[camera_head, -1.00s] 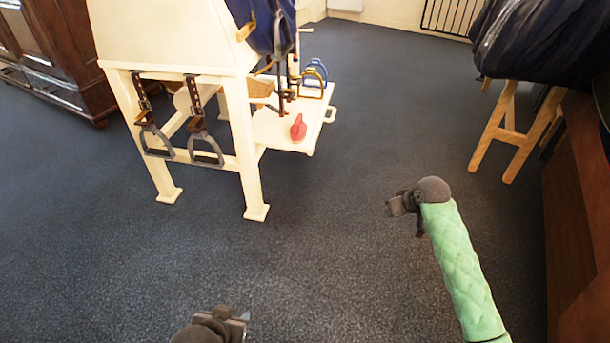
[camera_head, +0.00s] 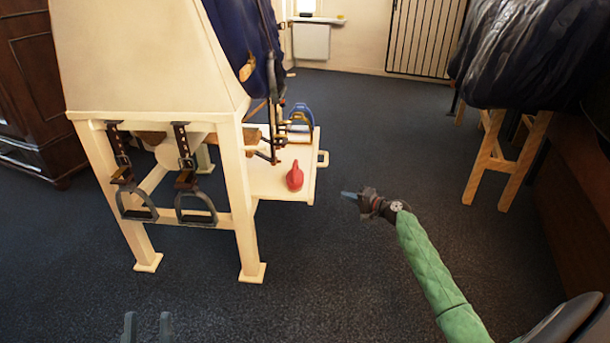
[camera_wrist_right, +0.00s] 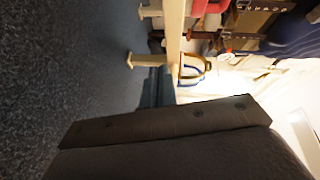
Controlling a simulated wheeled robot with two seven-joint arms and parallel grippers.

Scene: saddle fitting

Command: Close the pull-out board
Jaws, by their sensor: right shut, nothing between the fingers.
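The cream pull-out board (camera_head: 280,184) sticks out from the right side of the cream saddle stand (camera_head: 165,75) in the head view. A small loop handle (camera_head: 323,159) is on its right edge. A red object (camera_head: 294,177) and blue and gold stirrup irons (camera_head: 301,118) are on the board. My right gripper (camera_head: 348,195) is shut and empty, right of the board and apart from the handle. In the right wrist view a stirrup iron (camera_wrist_right: 192,70) shows beyond the dark gripper body. My left gripper (camera_head: 147,328) shows only its tips at the bottom edge, apart from each other.
Two stirrups (camera_head: 195,205) hang on straps at the stand's front. A wooden trestle (camera_head: 508,155) with a dark covered load stands at the right. A dark cabinet (camera_head: 30,90) is at the left. The floor (camera_head: 350,270) around my right arm is clear.

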